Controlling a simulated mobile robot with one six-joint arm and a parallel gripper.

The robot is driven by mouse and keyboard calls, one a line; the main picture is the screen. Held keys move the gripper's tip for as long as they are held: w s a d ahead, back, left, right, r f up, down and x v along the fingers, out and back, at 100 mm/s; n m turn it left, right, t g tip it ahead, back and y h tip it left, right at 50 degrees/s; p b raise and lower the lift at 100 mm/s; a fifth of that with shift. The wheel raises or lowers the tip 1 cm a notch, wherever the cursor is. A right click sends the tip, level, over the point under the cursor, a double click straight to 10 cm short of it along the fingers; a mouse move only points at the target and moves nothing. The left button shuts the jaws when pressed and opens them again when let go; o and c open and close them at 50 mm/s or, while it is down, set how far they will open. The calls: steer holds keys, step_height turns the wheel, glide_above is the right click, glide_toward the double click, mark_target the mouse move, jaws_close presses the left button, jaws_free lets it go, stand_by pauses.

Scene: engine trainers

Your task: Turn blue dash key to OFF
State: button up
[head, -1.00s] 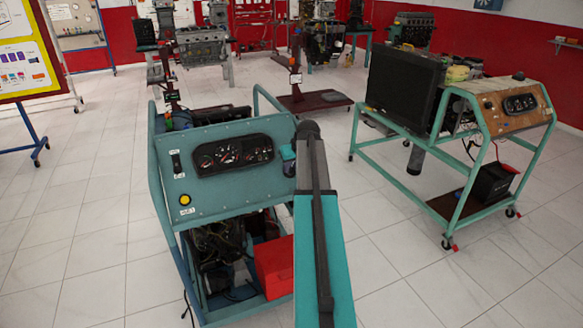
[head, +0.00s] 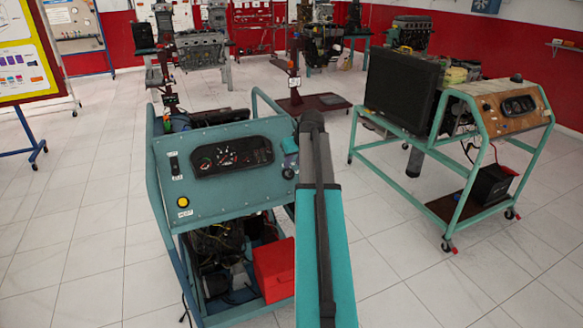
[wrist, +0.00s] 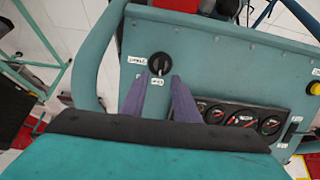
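The blue-green dash panel (head: 225,190) stands on a wheeled frame in the middle of the head view. In the wrist view the panel (wrist: 230,75) appears upside down. The dash key (wrist: 159,64) is a round black switch with a raised grip, between small white labels too small to read. My gripper (wrist: 159,76) is open, its two purple-grey fingers pointing at the key. The fingertips lie just to either side of its lower edge; I cannot tell whether they touch it. In the head view my arm covers the panel's right edge and hides the fingers.
Gauges (head: 232,157) and a yellow button (head: 183,202) sit on the panel. A red box (head: 273,268) is low in the frame. A second trainer (head: 515,122) with a wooden dash stands to the right.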

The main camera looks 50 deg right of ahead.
steer(key=b+v, duration=0.1)
steer(key=v, duration=0.7)
stand_by(0.8)
